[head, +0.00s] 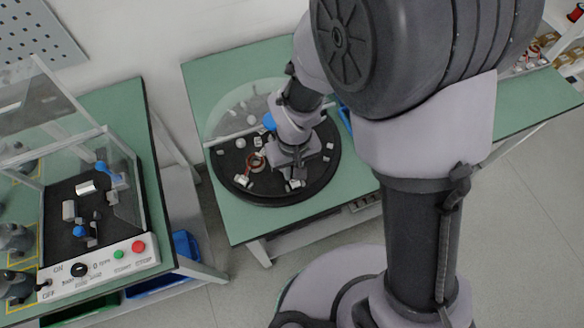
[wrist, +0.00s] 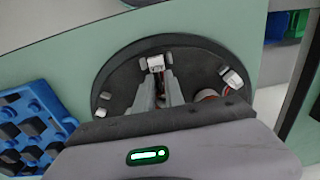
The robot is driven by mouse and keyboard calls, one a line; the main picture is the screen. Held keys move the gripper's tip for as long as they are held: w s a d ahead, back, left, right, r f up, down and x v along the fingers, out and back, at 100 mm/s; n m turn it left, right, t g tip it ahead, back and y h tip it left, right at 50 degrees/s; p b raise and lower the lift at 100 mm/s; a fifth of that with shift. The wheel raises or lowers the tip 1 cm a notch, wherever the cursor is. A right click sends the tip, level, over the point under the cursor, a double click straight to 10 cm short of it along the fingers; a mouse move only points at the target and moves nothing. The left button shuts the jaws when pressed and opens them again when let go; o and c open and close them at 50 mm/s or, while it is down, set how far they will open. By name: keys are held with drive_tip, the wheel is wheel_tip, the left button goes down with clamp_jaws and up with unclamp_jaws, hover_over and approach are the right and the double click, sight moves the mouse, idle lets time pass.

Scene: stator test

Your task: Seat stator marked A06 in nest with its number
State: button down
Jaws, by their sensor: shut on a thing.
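My gripper (wrist: 160,84) points down over the dark round turntable (head: 325,176). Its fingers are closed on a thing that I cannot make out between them. In the head view my gripper (head: 292,168) hides that spot. A ring with copper windings, looking like a stator (head: 257,161), is on the turntable, left of my gripper. In the wrist view this copper ring (wrist: 207,94) is partly hidden behind my gripper's body. A white and grey block (wrist: 155,63) is just beyond the fingertips; it also shows in the head view (head: 295,184). No number A06 can be read.
More small white blocks (head: 241,180) stand around the turntable. A clear curved screen (head: 235,105) rises behind it. A test box (head: 100,262) with buttons and a clear guard stands on the left bench.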

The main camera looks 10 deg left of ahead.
drive_tip(key=shift+f, duration=0.15)
drive_tip(key=shift+f+b, duration=0.2)
drive_tip(key=shift+b, duration=0.1)
drive_tip(key=c, duration=1.3)
unclamp_jaws()
drive_tip(key=shift+c, duration=0.2)
drive_tip(key=shift+r, duration=0.1)
wheel_tip(320, 180, up, 17)
drive_tip(key=p, duration=0.6)
drive_tip(key=shift+d+r+p, duration=0.15)
drive_tip(key=shift+d+p, duration=0.05)
drive_tip(key=shift+p, duration=0.1)
